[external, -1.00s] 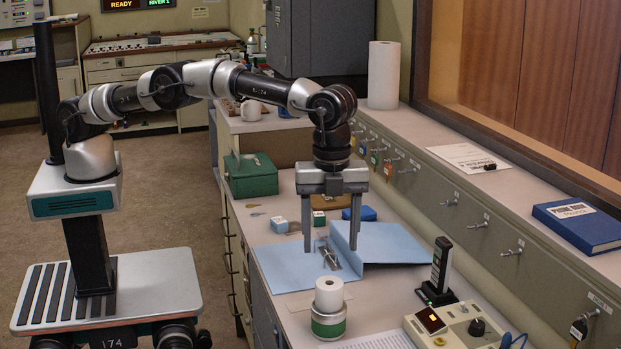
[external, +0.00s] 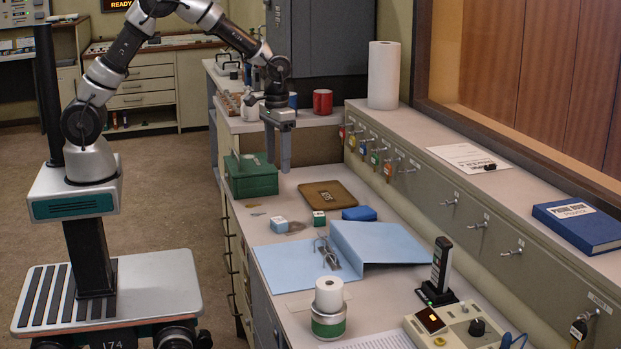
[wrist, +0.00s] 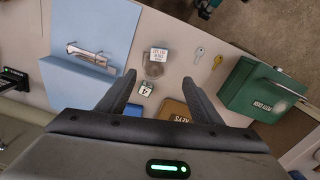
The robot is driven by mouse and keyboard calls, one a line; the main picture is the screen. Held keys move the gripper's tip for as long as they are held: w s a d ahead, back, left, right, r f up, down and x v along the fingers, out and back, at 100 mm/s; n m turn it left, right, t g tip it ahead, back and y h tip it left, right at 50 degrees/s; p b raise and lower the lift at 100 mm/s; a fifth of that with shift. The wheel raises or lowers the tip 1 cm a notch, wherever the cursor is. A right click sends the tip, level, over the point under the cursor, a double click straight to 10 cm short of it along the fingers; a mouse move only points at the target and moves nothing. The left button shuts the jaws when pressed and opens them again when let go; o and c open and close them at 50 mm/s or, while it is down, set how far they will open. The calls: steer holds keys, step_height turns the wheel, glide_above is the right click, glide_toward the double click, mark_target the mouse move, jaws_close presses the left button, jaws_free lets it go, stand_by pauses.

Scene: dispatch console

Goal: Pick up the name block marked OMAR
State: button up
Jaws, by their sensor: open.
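A small light-blue and white block (external: 279,226) lies on the counter beside the blue folder; in the wrist view its pale top (wrist: 158,55) carries small lettering that I cannot read. A smaller green-sided block (external: 319,218) lies to its right; its white top in the wrist view (wrist: 146,88) shows one character, like a 4. I cannot make out OMAR on either. My gripper (external: 278,167) is open, empty and pointing down, above the counter near the green box. In the wrist view, both blocks appear around the space between my fingertips (wrist: 159,76).
A green box (external: 252,178) stands at the counter's left edge. A brown tray (external: 327,195), marked KEYS in the wrist view, and a blue block (external: 359,213) lie near the small blocks. A red mug (external: 322,101) stands behind.

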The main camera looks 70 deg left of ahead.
glide_above(279, 220)
steer(key=f, duration=1.1)
steer(key=shift+a+f+b, duration=0.35)
steer(key=shift+f+b, duration=0.05)
steer(key=f, duration=0.5)
steer(key=shift+d+f, duration=0.3)
steer(key=shift+d, duration=0.05)
steer(key=c, duration=1.1)
